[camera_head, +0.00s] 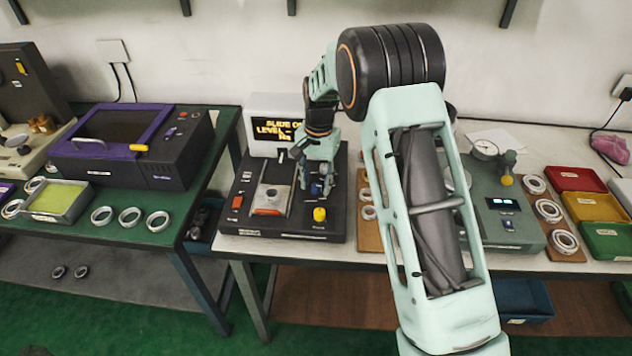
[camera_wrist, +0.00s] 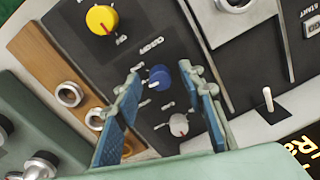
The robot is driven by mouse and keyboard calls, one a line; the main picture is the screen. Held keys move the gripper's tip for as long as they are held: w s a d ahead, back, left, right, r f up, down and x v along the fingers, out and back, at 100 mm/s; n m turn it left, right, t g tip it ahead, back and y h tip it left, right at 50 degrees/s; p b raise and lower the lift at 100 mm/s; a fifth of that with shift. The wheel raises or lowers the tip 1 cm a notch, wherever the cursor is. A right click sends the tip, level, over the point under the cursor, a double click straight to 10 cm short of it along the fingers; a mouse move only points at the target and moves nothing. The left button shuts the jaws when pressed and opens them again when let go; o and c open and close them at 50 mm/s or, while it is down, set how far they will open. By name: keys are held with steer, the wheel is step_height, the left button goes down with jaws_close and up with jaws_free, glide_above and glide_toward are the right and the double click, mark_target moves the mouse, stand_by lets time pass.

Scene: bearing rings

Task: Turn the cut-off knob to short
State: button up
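The dark control unit (camera_head: 282,228) stands on the right-hand table, and its panel (camera_wrist: 125,62) fills the middle of the wrist view. The panel bears a yellow knob (camera_wrist: 102,19), a blue knob (camera_wrist: 160,77) and a pale grey knob (camera_wrist: 179,125). Small labels surround the blue knob, too blurred to read surely, so I cannot confirm which knob is the cut-off. My gripper (camera_wrist: 161,73) is open, its fingers on either side of the blue knob in view, with visible gaps. I cannot tell their height above the panel. In the head view my gripper (camera_head: 318,182) partly hides the knobs.
A lit display (camera_head: 276,128) stands behind the unit. A small lever (camera_wrist: 268,103) rises from the panel near the gripper. A wooden board with metal rings (camera_wrist: 69,94) and a green gauge device (camera_head: 505,215) are alongside. Coloured trays (camera_head: 588,207) stand far right.

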steer(key=shift+c, duration=0.4)
jaws_close()
steer(key=n+b, duration=0.1)
steer(key=n, duration=0.3)
steer(key=shift+d+n, duration=0.1)
steer(key=shift+n, duration=2.4)
steer(key=shift+o, duration=0.4)
jaws_free()
